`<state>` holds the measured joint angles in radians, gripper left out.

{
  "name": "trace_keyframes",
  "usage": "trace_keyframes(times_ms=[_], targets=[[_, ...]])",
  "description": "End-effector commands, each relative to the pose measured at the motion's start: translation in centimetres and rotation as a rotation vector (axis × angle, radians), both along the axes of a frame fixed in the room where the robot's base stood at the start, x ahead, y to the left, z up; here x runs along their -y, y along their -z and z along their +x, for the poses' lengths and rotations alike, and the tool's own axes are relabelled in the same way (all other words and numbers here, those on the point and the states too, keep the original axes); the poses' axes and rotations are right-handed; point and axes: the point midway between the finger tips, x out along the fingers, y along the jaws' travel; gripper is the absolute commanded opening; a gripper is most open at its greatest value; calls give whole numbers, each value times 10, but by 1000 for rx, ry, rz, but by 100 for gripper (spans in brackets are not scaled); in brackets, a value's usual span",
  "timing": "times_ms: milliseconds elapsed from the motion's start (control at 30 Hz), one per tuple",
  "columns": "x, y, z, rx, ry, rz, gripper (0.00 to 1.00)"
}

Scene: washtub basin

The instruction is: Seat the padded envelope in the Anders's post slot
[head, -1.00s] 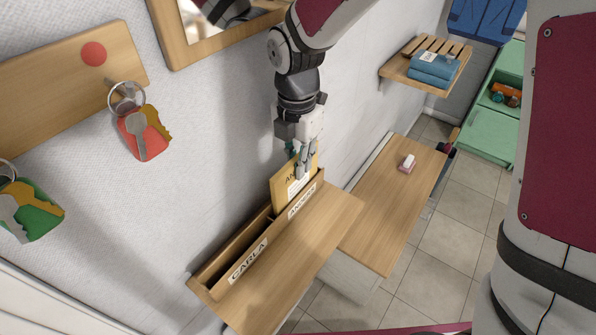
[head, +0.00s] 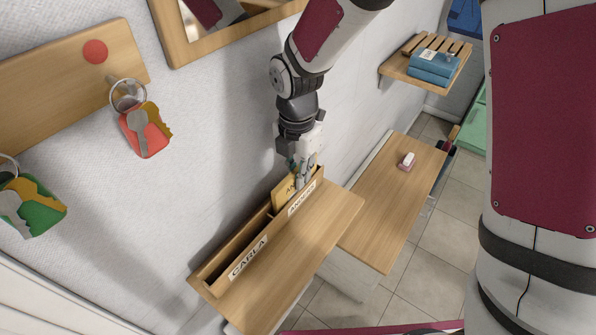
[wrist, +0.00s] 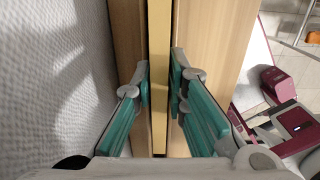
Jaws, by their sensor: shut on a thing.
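The yellow padded envelope (head: 284,192) stands upright inside the far slot of the wooden post holder, behind the ANDERS label (head: 301,199). Its lower part is hidden by the holder's front wall. My gripper (head: 301,176) is at the envelope's top edge, just above the slot, and is shut on it. In the wrist view the envelope (wrist: 159,60) runs as a narrow yellow strip between the teal finger pads (wrist: 160,95). The CARLA slot (head: 229,250) at the near end looks empty.
The post holder sits against the wall on a wooden shelf (head: 300,240). Keys hang on a board (head: 60,75) at left, and a framed mirror (head: 215,45) is above. A lower bench (head: 385,220) carries a small pink-and-white object (head: 406,162).

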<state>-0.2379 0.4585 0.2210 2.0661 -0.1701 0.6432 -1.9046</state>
Motion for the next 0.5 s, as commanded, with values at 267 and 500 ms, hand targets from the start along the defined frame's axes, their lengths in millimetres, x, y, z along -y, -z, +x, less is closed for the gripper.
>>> trace_keyframes(times_ms=[267, 500], targets=[[2, 13, -3, -13, 0, -4, 22], [3, 12, -3, -16, 1, -7, 34]])
